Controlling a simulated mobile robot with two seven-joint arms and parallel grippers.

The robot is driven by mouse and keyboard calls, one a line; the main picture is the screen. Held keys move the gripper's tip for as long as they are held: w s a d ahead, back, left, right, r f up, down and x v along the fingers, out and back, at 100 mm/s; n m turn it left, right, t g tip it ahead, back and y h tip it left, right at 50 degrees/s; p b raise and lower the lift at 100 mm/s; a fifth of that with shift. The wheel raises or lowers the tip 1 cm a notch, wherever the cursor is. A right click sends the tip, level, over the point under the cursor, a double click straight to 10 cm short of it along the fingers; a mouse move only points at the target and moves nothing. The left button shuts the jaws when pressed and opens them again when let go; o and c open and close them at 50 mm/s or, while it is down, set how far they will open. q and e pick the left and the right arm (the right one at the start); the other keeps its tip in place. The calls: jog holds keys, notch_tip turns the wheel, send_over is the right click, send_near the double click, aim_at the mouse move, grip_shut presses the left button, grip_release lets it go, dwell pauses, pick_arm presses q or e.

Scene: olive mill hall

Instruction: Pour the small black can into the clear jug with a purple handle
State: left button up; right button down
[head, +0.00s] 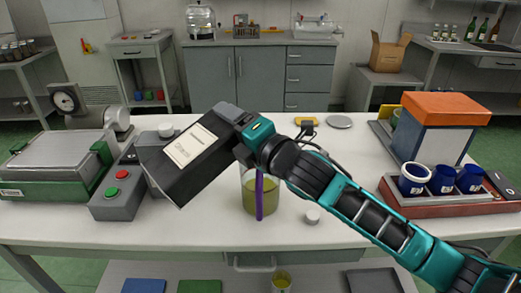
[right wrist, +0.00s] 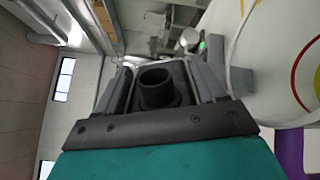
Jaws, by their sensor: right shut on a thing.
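The small black can (head: 193,152), with a pale label, is held tilted in the air by my right gripper (head: 240,138). In the right wrist view its dark round mouth (right wrist: 158,84) shows between the two fingers. The clear jug (head: 270,198) stands on the table below and right of the can. Its purple handle (head: 259,196) faces the camera, and yellow-green liquid is inside. My gripper is just above the jug's rim, which is partly hidden behind my arm. No stream of liquid shows. My left gripper is not in view.
A green scale (head: 55,160) and a grey box with green and red buttons (head: 115,195) stand on the left. A white knob-like cap (head: 312,215) lies right of the jug. Blue cups (head: 442,180) stand in a red tray (head: 400,206) on the right. The front table middle is mostly clear.

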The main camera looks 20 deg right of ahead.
jog(key=shift+w+d+r+m+p, duration=0.15)
jog(key=shift+d+r+m+p, duration=0.05)
jog(key=shift+d+m+p, duration=0.2)
jog(key=shift+w+d+r+m+p, duration=0.2)
jog(key=shift+m+p, duration=0.1)
jog(key=shift+m, duration=0.2)
dwell(0.6)
jog(key=shift+d+f+m, duration=0.1)
jog(key=shift+f+m, duration=0.5)
jog(key=shift+m, duration=0.3)
dwell(0.7)
dwell(0.6)
jog(key=shift+m, duration=0.4)
dwell(1.6)
dwell(0.6)
